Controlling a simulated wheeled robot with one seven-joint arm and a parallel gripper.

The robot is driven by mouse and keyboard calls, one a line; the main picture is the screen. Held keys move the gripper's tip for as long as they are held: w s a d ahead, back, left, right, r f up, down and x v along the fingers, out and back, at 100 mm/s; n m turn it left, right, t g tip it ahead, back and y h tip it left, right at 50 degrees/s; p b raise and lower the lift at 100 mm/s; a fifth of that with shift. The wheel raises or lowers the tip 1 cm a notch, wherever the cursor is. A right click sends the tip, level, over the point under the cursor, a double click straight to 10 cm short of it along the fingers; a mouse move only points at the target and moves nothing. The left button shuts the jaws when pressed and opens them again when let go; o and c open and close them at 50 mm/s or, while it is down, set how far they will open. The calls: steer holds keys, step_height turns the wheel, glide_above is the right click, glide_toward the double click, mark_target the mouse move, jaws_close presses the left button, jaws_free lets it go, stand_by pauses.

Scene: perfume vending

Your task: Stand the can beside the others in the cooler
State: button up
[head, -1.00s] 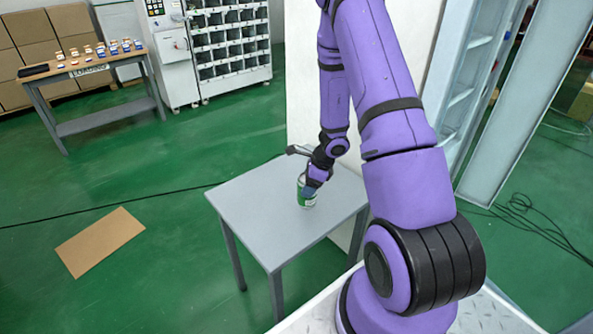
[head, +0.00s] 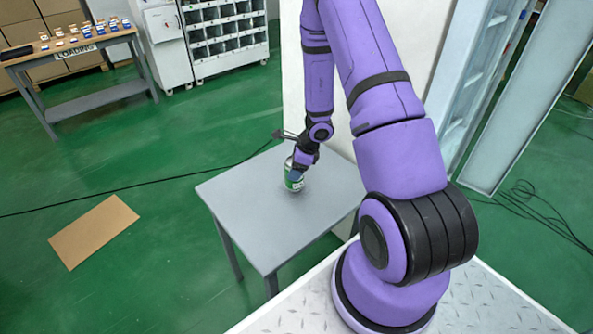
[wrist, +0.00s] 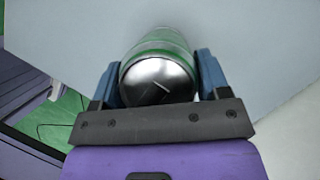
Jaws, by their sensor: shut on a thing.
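A green and white can (head: 293,181) is at the grey table (head: 250,225), toward its back. My gripper (head: 297,172) is shut on it from above and behind. In the wrist view the can (wrist: 158,75) lies between my two blue fingers, its silver end facing the camera and its green side beyond. I cannot tell whether its base touches the table or is slightly above it. A tall pale cabinet with shelves (head: 487,75), seemingly the cooler, stands at the right, partly behind my arm. No other cans are visible in it.
A wide pale panel (head: 530,95), perhaps the cabinet's door, stands at the far right. Cables (head: 535,205) lie on the floor there. A white wall (head: 345,110) rises behind the table. A cardboard sheet (head: 93,230) lies on open green floor at left.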

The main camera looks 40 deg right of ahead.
steer(key=shift+f, duration=0.9)
steer(key=o, duration=1.1)
steer(key=shift+f, duration=0.1)
steer(key=shift+o, duration=0.2)
